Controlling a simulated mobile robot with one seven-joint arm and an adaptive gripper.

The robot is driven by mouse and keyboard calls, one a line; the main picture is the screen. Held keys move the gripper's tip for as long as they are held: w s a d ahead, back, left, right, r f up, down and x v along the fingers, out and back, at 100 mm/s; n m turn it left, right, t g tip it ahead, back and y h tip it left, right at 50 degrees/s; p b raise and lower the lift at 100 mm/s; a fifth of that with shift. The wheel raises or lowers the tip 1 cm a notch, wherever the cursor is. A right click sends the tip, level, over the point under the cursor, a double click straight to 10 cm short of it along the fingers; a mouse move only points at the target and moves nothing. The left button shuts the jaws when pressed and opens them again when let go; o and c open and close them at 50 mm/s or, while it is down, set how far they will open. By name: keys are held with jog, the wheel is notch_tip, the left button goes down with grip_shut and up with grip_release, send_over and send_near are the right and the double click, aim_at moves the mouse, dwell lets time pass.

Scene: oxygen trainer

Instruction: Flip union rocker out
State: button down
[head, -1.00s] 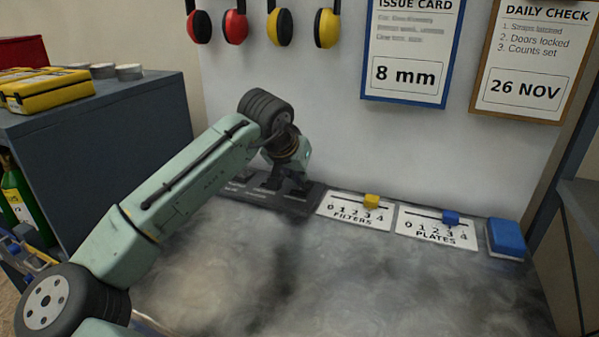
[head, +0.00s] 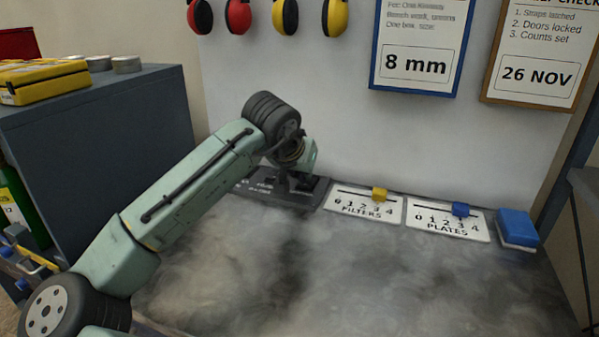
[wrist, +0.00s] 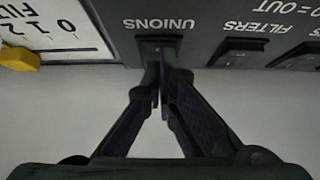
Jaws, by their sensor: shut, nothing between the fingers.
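The dark rocker panel (head: 268,188) stands at the back of the bench, partly hidden by my arm in the head view. In the wrist view its labels read upside down. The union rocker (wrist: 160,41) sits by the UNIONS label, and my gripper (wrist: 162,75) is right at it, fingers together and empty. The fingertips hide part of this rocker, so I cannot tell which way it is tipped or whether they touch it. The filters rocker (wrist: 238,50) shows beside it. In the head view my gripper (head: 292,182) is small and dark against the panel.
The FILTERS counter (head: 362,205) with a yellow slider and the PLATES counter (head: 447,220) with a blue slider lie right of the panel. A blue block (head: 517,227) is at the far right. The bench top (head: 370,280) in front is clear.

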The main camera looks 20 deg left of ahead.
jog(key=shift+d+r, duration=0.1)
jog(key=shift+d, duration=0.1)
jog(key=shift+w+r+p, duration=0.25)
jog(key=shift+w+p, duration=0.35)
jog(key=shift+w, duration=0.2)
jog(key=shift+r, duration=0.1)
